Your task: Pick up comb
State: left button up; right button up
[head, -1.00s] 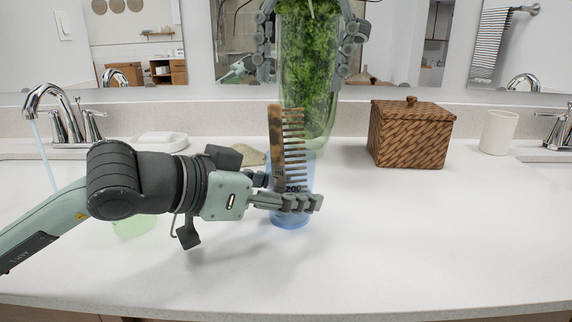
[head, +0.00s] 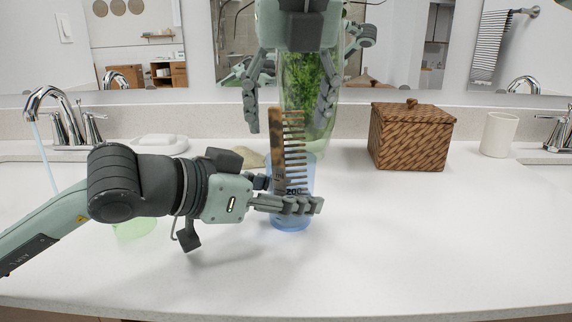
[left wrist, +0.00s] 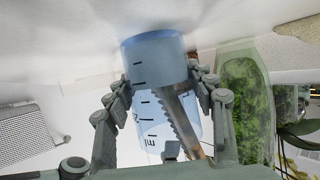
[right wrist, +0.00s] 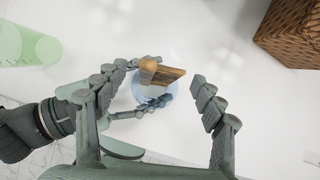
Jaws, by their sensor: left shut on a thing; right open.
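A brown comb (head: 277,140) stands upright in a blue measuring cup (head: 291,218) on the counter, its teeth facing right in the head view. The comb's upper part sticks out above the cup. My left gripper (head: 312,205) is shut around the cup from the left; the left wrist view shows its fingers on both sides of the cup (left wrist: 155,60). My right gripper (head: 289,115) is open and points down above and around the comb's top, touching nothing that I can make out. In the right wrist view the comb (right wrist: 160,74) lies between its spread fingers.
A tall glass vase (head: 318,135) with green filling stands right behind the comb. A wicker box (head: 410,138) and a white cup (head: 498,135) stand to the right. A soap dish (head: 160,144) and a running faucet (head: 50,98) are at left. The front right counter is clear.

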aim_at(287, 128)
jog(key=shift+x, duration=1.5)
jog(key=shift+c, duration=0.6)
jog(key=c, duration=0.9)
jog(key=shift+r, duration=0.2)
jog(key=shift+r, duration=4.85)
pick_arm(q)
jog(key=o, duration=1.4)
